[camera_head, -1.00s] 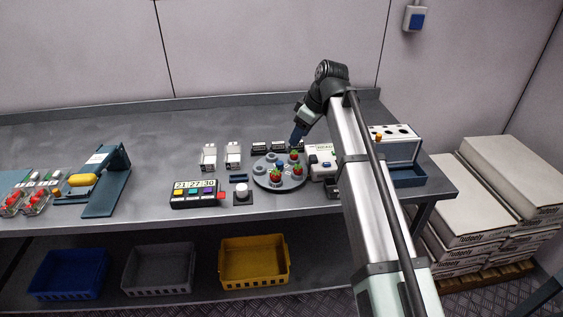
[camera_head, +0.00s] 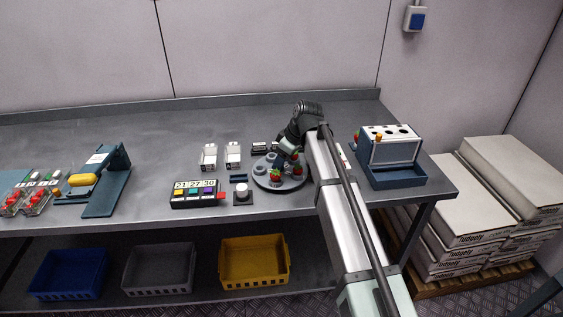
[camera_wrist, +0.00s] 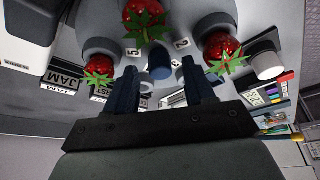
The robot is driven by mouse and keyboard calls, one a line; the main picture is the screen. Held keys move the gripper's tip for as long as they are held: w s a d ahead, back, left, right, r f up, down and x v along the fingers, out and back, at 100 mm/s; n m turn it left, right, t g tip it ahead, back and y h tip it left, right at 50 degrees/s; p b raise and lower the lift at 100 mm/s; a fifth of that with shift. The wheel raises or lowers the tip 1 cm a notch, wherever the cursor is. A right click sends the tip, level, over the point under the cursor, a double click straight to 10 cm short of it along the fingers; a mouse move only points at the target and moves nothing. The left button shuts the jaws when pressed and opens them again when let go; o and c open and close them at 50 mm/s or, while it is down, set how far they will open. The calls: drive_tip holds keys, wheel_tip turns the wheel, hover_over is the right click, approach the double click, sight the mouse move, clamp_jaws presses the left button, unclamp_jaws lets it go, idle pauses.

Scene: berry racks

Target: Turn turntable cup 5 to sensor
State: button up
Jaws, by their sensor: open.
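The round grey turntable (camera_head: 262,183) stands on the bench in the head view, carrying grey cups, some holding red strawberries (camera_head: 275,174). The wrist view shows its cups from close up, with three strawberries (camera_wrist: 221,48) and a blue central post (camera_wrist: 160,66). Contact cannot be told. In the head view my arm hides the turntable's right part and the sensor.
A timer box (camera_head: 194,194) and a round-button box (camera_head: 242,194) stand left of the turntable. White trays (camera_head: 209,157) are behind them. A blue-and-white box with holes (camera_head: 390,155) stands to the right.

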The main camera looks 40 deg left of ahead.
drive_tip(key=shift+a+f, duration=0.25)
drive_tip(key=shift+f, duration=0.25)
drive_tip(key=shift+c, duration=0.2)
clamp_jaws()
idle(0.3)
